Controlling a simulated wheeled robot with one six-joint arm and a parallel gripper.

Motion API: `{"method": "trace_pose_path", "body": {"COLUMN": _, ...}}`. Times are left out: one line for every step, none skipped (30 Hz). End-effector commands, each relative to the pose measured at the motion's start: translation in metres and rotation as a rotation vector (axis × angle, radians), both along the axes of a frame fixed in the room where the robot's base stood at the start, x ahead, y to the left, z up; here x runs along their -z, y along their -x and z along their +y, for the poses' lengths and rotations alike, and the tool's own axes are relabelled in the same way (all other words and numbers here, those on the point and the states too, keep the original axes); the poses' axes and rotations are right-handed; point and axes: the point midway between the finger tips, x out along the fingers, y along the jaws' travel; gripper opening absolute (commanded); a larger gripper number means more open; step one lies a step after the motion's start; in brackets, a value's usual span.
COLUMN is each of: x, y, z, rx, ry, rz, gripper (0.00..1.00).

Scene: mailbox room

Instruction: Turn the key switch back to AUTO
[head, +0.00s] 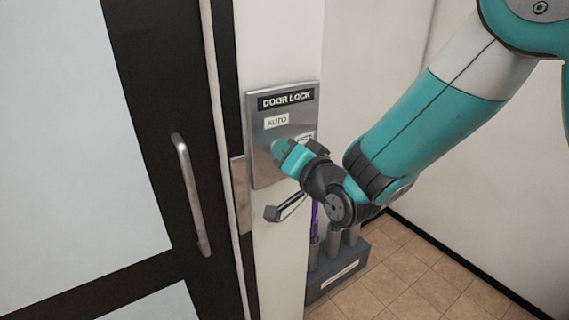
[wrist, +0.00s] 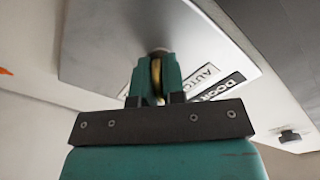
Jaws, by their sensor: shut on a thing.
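A metal DOOR LOCK panel (head: 262,165) is on the narrow wall beside the door. Its AUTO label (head: 276,121) is at the upper left, and a second label (head: 306,137) at the right is partly hidden by my arm. My gripper (head: 279,149) is at the panel face, below the AUTO label. In the wrist view, my gripper (wrist: 156,68) is shut on a brass-coloured key (wrist: 156,78) at the panel (wrist: 105,50). The fingers hide most of the key and the switch, so I cannot tell its exact angle.
A dark-framed door (head: 150,140) with a vertical metal handle (head: 188,195) stands to the left of the panel. Below my wrist, a dark stand (head: 335,283) with grey tubes holds a purple item. Bare tiled floor (head: 430,275) lies to the right.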

Motion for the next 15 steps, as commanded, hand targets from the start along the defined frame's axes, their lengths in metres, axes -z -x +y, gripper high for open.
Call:
{"method": "trace_pose_path", "body": {"x": 0.0067, "y": 0.0004, "z": 0.0001, "rx": -0.001, "ry": 0.036, "rz": -0.027, "gripper": 0.0}}
{"method": "trace_pose_path", "body": {"x": 0.0066, "y": 0.0004, "z": 0.0, "rx": 0.0, "ry": 0.059, "rz": -0.043, "gripper": 0.0}}
{"method": "trace_pose_path", "body": {"x": 0.0072, "y": 0.0003, "z": -0.0001, "rx": 0.0, "ry": 0.091, "rz": -0.063, "gripper": 0.0}}
{"method": "trace_pose_path", "body": {"x": 0.0071, "y": 0.0003, "z": -0.0001, "rx": 0.0, "ry": 0.114, "rz": -0.081, "gripper": 0.0}}
{"method": "trace_pose_path", "body": {"x": 0.0072, "y": 0.0004, "z": -0.0001, "rx": 0.0, "ry": 0.138, "rz": -0.096, "gripper": 0.0}}
{"method": "trace_pose_path", "body": {"x": 0.0074, "y": 0.0003, "z": -0.0001, "rx": 0.0, "ry": 0.169, "rz": -0.118, "gripper": 0.0}}
{"method": "trace_pose_path", "body": {"x": 0.0072, "y": 0.0003, "z": -0.0002, "rx": 0.001, "ry": 0.193, "rz": -0.134, "gripper": 0.0}}
{"method": "trace_pose_path", "body": {"x": 0.0075, "y": 0.0002, "z": -0.0003, "rx": 0.001, "ry": 0.217, "rz": -0.149, "gripper": 0.0}}
{"method": "trace_pose_path", "body": {"x": 0.0072, "y": 0.0002, "z": -0.0003, "rx": 0.001, "ry": 0.248, "rz": -0.171, "gripper": 0.0}}
{"method": "trace_pose_path", "body": {"x": 0.0072, "y": 0.0002, "z": -0.0003, "rx": 0.001, "ry": 0.27, "rz": -0.186, "gripper": 0.0}}
{"method": "trace_pose_path", "body": {"x": 0.0072, "y": 0.0002, "z": -0.0003, "rx": 0.001, "ry": 0.293, "rz": -0.202, "gripper": 0.0}}
{"method": "trace_pose_path", "body": {"x": 0.0069, "y": 0.0002, "z": -0.0003, "rx": 0.001, "ry": 0.324, "rz": -0.221, "gripper": 0.0}}
{"method": "trace_pose_path", "body": {"x": 0.0068, "y": 0.0002, "z": -0.0003, "rx": 0.001, "ry": 0.346, "rz": -0.237, "gripper": 0.0}}
{"method": "trace_pose_path", "body": {"x": 0.0069, "y": 0.0002, "z": -0.0003, "rx": 0.001, "ry": 0.367, "rz": -0.25, "gripper": 0.0}}
{"method": "trace_pose_path", "body": {"x": 0.0064, "y": 0.0003, "z": -0.0003, "rx": 0.001, "ry": 0.394, "rz": -0.269, "gripper": 0.0}}
